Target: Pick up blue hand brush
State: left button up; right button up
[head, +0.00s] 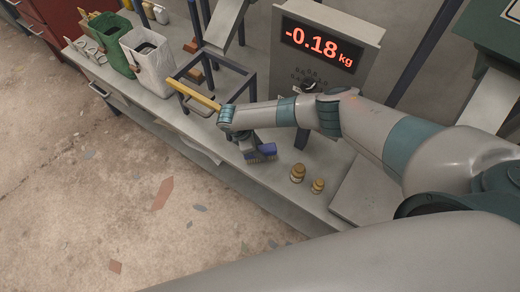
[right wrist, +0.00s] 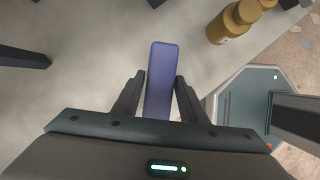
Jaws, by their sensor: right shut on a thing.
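The blue hand brush (head: 266,150) is at the front part of the grey bench, just under my right gripper (head: 251,148). Its bristles point down toward the bench top. In the right wrist view the brush's blue back (right wrist: 161,75) lies between the two dark fingers of my right gripper (right wrist: 158,100), which is shut on it. I cannot tell whether the bristles still touch the bench. My left gripper is not in view.
Two brass weights (head: 297,173) stand on the bench right of the brush. A scale display (head: 319,44) reads -0.18 kg behind. A dark frame (head: 232,67) and yellow bar (head: 194,95) are left of my wrist. White (head: 150,62) and green (head: 112,42) containers stand far left.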

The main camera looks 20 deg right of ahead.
aim_at(264, 148)
notch_tip(264, 148, up, 4)
jog(key=p, duration=0.3)
jog(key=s+d+r+p, duration=0.6)
jog(key=s+d, duration=0.2)
jog(key=shift+d+p, duration=0.25)
jog(key=shift+p, duration=0.1)
jog(key=shift+o, duration=1.4)
jog(key=shift+d+f, duration=0.1)
